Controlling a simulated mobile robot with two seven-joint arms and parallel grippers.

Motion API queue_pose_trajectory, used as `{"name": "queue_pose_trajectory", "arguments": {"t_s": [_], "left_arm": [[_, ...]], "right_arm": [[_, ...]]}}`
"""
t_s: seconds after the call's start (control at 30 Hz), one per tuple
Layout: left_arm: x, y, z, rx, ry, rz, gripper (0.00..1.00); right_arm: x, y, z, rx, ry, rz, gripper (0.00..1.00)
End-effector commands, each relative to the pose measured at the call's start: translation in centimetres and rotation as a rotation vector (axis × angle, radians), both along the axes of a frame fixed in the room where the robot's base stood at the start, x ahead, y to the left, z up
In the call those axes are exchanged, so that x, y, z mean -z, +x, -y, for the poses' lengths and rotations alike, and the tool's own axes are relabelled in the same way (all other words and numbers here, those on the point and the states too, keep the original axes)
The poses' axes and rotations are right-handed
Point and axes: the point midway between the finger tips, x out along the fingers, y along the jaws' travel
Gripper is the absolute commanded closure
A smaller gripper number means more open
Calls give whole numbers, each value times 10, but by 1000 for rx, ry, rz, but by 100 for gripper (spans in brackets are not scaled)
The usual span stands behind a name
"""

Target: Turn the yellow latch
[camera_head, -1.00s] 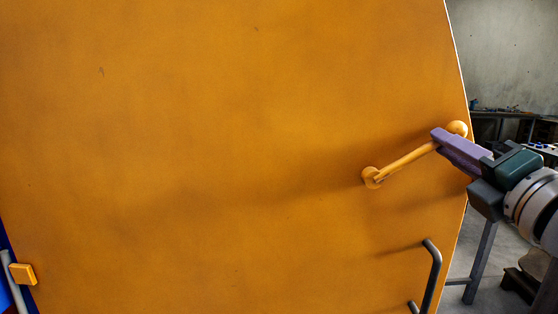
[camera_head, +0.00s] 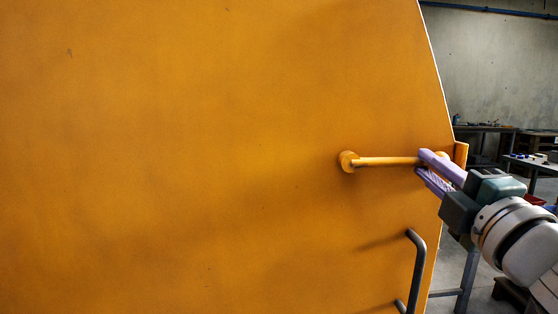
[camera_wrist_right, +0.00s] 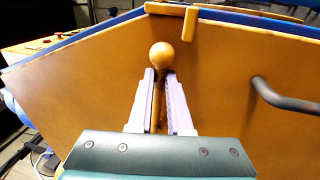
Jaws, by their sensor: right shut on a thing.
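The yellow latch (camera_head: 388,161) is a thin lever on the large yellow door (camera_head: 200,150). It lies nearly level, from a round pivot at its left to a knob at its right end. In the head view the knob is mostly hidden behind my right gripper (camera_head: 424,167). In the right wrist view the ball knob (camera_wrist_right: 161,56) shows just beyond the fingertips. My right gripper, with purple fingers, is shut on the lever near its knob end, with the lever between the fingers. My left gripper is in neither view.
A grey bar handle (camera_head: 416,270) stands out from the door below the latch. A small yellow bracket (camera_head: 461,154) sits at the door's right edge. Workbenches (camera_head: 484,128) stand behind on the right, against a grey wall.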

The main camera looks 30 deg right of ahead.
Motion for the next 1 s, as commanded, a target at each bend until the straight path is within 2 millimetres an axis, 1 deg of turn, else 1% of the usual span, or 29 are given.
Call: {"name": "queue_pose_trajectory", "arguments": {"t_s": [0.4, 0.43, 0.7, 1.0], "left_arm": [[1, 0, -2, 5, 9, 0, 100], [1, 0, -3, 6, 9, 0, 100], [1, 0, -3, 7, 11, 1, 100], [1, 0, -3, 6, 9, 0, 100]], "right_arm": [[3, -1, 1, 5, 16, 1, 100], [3, -1, 1, 5, 16, 1, 82], [3, -1, 1, 4, 13, 2, 53], [2, 0, 0, 2, 11, 3, 53]]}}
